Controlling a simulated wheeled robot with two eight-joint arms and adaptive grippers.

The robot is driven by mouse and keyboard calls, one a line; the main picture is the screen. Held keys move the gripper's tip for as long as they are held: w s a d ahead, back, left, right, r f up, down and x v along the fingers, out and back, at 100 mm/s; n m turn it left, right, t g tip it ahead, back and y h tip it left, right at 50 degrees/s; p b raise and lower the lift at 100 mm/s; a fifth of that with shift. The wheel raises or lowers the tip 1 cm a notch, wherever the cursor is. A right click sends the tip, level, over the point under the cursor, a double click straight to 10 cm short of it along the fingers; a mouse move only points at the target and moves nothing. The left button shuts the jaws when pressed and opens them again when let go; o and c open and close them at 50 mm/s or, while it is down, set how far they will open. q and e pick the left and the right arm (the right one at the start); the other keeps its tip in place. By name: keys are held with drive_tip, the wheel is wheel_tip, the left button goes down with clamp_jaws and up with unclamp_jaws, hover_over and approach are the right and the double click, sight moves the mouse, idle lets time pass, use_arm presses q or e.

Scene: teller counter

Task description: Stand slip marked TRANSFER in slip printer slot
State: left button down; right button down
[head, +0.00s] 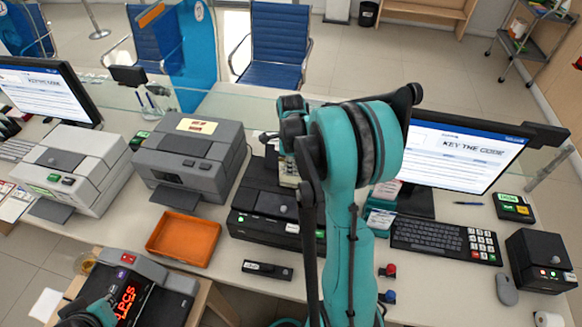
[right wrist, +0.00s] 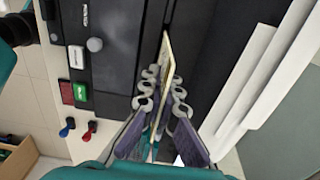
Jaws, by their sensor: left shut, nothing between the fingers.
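The slip (head: 288,172) is a thin pale-yellow sheet with print, mostly hidden behind my right arm in the head view. In the right wrist view the slip (right wrist: 167,60) stands nearly edge-on between the fingers of my right gripper (right wrist: 163,85), which are closed on it. The word on it is not readable. The black slip printer (head: 262,213) is below the slip; its dark top (right wrist: 115,45) fills much of the wrist view. I cannot tell whether the slip's lower edge is inside the slot. My left gripper (head: 88,314) shows only partly at the lower left edge, shut and empty.
Two grey machines (head: 192,157) and (head: 85,165) stand left of the black printer. An orange tray (head: 183,238) lies in front. A monitor (head: 455,155), keyboard (head: 440,238) and small black box (head: 540,262) are at right. Red and blue stamps (head: 388,271) stand near my right arm.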

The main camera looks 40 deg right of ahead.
sight(291, 188)
drive_tip(key=shift+f+b, duration=3.15)
drive_tip(key=shift+f, duration=0.85)
drive_tip(key=c, duration=1.6)
unclamp_jaws()
drive_tip(key=shift+c, duration=0.2)
drive_tip(key=shift+r, duration=0.1)
drive_tip(key=shift+r+p, duration=2.45)
drive_tip(key=shift+r, duration=1)
